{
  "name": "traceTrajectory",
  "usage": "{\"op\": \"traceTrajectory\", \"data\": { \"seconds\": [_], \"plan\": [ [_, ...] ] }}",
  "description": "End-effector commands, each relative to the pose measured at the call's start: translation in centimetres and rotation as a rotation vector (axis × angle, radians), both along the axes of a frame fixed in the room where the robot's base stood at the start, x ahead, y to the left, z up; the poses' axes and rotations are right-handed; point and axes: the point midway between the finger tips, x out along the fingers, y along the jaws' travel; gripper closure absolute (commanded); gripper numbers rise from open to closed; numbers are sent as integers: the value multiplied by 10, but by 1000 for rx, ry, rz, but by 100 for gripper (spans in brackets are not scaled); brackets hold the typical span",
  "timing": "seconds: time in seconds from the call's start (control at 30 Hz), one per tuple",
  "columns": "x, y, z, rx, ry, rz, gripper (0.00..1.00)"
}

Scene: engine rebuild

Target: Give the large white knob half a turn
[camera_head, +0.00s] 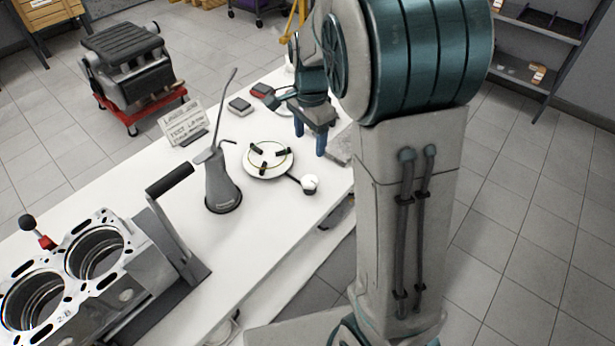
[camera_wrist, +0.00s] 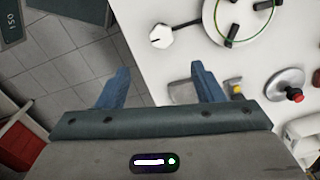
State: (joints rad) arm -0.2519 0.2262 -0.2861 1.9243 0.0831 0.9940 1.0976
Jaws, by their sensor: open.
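A white faceted knob (camera_head: 310,184) with a dark mark stands near the right edge of the white table, joined by a dark bar to a round white disc (camera_head: 253,170). The disc carries three black blocks and a thin greenish ring. In the wrist view the knob (camera_wrist: 178,37) lies beyond my fingertips, and the disc (camera_wrist: 214,25) is at its upper right. My gripper (camera_head: 310,138) is open and empty, pointing down over the table on the far side of the knob. Its two blue fingers (camera_wrist: 160,72) are spread apart and touch neither the knob nor the disc.
A grey oil can (camera_head: 222,190) with a tall spout stands left of the disc. An engine block (camera_head: 65,275) fills the near left. A grey block (camera_head: 341,150) lies near my fingers. A red-knobbed metal disc (camera_wrist: 283,82) is right of my gripper.

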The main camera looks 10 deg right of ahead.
Motion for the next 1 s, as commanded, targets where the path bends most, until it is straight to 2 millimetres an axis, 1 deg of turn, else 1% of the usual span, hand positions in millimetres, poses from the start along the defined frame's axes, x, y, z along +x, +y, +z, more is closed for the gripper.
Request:
{"op": "traceTrajectory", "data": {
  "seconds": [0.1,0.17,0.27,0.37,0.5,0.7,0.8,1.0],
  "plan": [
    [5,0,-10,-6,10,-32,39],
    [6,0,-15,-7,11,-37,39],
    [5,0,-28,-7,12,-37,39],
    [5,0,-47,-6,13,-37,39],
    [4,0,-79,-7,15,-36,39],
    [4,0,-117,-7,12,-36,39],
    [5,0,-131,-6,10,-36,39],
    [5,0,-143,-7,9,-35,39]
  ]
}}
